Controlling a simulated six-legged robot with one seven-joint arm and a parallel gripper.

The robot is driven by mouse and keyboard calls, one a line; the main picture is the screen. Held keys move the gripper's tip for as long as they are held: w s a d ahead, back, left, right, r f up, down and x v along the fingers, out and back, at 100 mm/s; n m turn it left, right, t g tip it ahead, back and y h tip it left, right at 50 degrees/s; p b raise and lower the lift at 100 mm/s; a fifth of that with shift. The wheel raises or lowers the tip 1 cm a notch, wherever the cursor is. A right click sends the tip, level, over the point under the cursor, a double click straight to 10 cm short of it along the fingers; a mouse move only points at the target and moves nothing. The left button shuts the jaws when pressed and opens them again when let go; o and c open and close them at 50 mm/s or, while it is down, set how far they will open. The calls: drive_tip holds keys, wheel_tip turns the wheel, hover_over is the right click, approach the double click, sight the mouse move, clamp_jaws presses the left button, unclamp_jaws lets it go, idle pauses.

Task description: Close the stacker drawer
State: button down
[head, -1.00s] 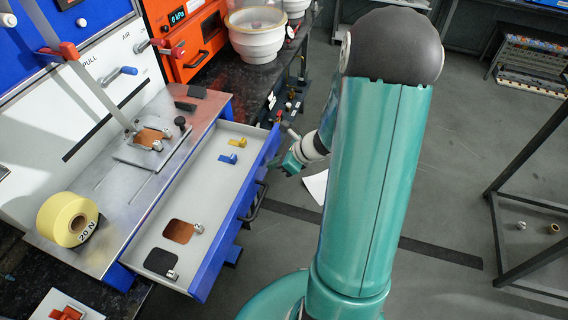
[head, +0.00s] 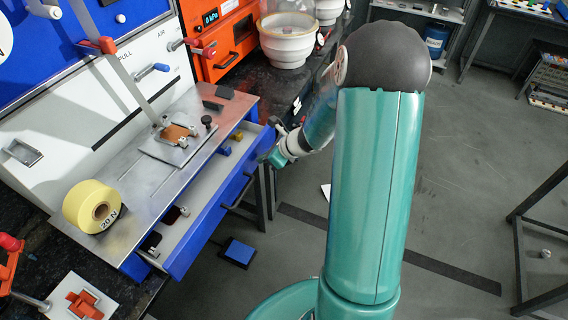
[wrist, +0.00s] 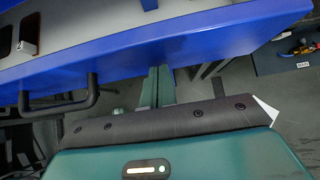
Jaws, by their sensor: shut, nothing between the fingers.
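The stacker drawer (head: 206,228) has a blue front and a grey inside, and it is partly open under the metal worktop (head: 128,232). Its black handle (head: 240,193) is on the outer face of the front. My gripper (head: 264,158) is shut and empty, at the far part of the drawer front, beyond the handle. In the wrist view, my shut fingers (wrist: 157,84) point at the blue drawer front (wrist: 190,50) and seem to touch it, right of the handle (wrist: 60,104). The exact contact is hard to see.
Small blue and yellow clips (head: 237,136) lie in the drawer. A blue pedal (head: 237,252) is on the floor below the drawer.

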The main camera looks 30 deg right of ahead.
drive_tip(key=w+a, duration=0.1)
drive_tip(key=w, duration=0.1)
drive_tip(key=w+a, duration=0.4)
drive_tip(key=w, duration=0.1)
drive_tip(key=shift+a, duration=0.1)
drive_tip(key=shift+w+a+r, duration=0.1)
drive_tip(key=shift+w+a, duration=0.1)
drive_tip(key=shift+w, duration=0.1)
